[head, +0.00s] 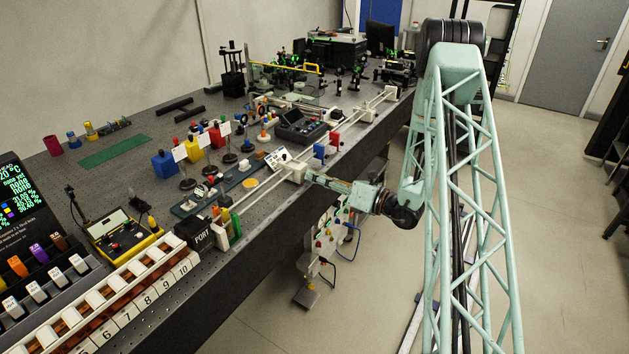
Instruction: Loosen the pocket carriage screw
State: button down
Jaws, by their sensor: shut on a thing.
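A white block-shaped carriage (294,171) sits on the pale rail (262,188) along the bench's front edge. I take it for the pocket carriage. My gripper (309,178) reaches in from the right, roughly level, with its fingertips at the carriage's right side. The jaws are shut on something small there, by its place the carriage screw. The screw itself is hidden by the fingertips and too small to make out.
A white label card (278,157) stands just behind the carriage. Red and blue blocks (325,147) stand farther along the rail. A black PORT box (196,234) is at the rail's near end. Open floor lies right of the bench.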

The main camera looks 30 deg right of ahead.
jog(key=shift+n, duration=0.5)
jog(key=c, duration=2.7)
grip_release()
jog(key=shift+s, duration=0.1)
jog(key=shift+v, duration=5.9)
